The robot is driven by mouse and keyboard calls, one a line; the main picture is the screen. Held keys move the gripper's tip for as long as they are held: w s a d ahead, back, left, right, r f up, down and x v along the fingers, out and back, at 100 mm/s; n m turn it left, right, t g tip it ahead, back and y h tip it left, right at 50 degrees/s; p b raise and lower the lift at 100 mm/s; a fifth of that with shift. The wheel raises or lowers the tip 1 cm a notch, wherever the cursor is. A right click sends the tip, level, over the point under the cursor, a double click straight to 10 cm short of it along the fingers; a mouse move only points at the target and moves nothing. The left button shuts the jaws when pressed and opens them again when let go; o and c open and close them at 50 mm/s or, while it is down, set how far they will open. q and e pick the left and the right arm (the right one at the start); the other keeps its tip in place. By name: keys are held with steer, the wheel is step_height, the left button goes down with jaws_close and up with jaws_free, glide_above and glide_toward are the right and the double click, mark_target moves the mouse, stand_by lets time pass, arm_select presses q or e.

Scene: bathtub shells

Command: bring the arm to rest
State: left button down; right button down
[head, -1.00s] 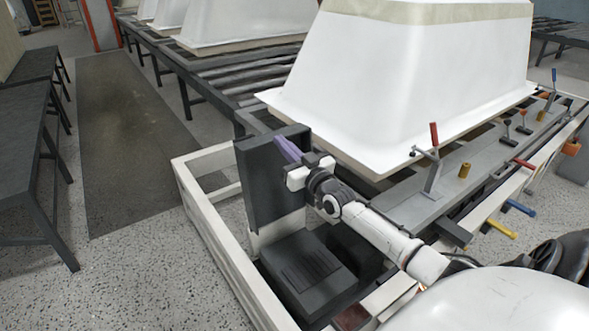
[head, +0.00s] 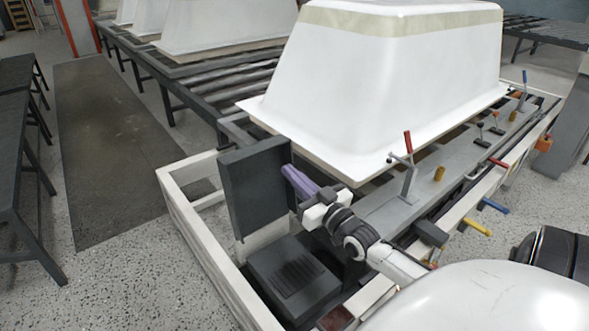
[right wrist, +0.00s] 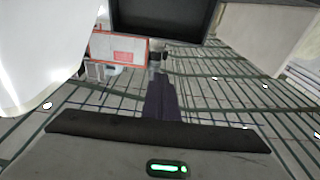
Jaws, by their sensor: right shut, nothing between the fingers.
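My right gripper (head: 290,176) shows in the head view with its purple fingers together and nothing between them. It points up and left, just right of an upright black panel (head: 255,190) on the white frame. The white upturned bathtub shell (head: 385,85) is beyond it, and the gripper appears apart from the shell. In the right wrist view the closed dark purple fingers (right wrist: 160,98) stand out over a grid-like floor. My left gripper is not in view.
A clamp with a red handle (head: 408,143) rises from the grey rail right of my arm. A black box (head: 292,278) sits low inside the white frame (head: 205,250). Dark benches (head: 22,160) stand at the left. The mat (head: 110,150) is clear.

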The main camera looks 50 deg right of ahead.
steer(key=shift+s, duration=0.3)
steer(key=s+a+f+n+g+y+p, duration=0.1)
steer(key=s+a+f+g+y, duration=0.2)
steer(key=a+f, duration=0.4)
steer(key=s+a+f+n+g, duration=0.1)
steer(key=s+a+f+g, duration=0.1)
steer(key=s+a+f, duration=0.55)
steer(key=s+a+f+n+g+y+p, duration=0.1)
steer(key=s+a+f+g+y, duration=0.15)
steer(key=a+f, duration=0.45)
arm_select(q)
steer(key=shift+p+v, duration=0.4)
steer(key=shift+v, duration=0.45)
arm_select(e)
steer(key=s+a+g, duration=0.3)
steer(key=s+a, duration=0.6)
steer(key=a, duration=0.1)
steer(key=shift+s+a+f+n, duration=0.15)
steer(key=shift+a+f+n, duration=0.25)
steer(key=shift+f, duration=0.05)
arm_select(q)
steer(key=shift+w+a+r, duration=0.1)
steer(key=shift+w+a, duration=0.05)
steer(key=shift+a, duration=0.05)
arm_select(e)
steer(key=shift+g, duration=0.25)
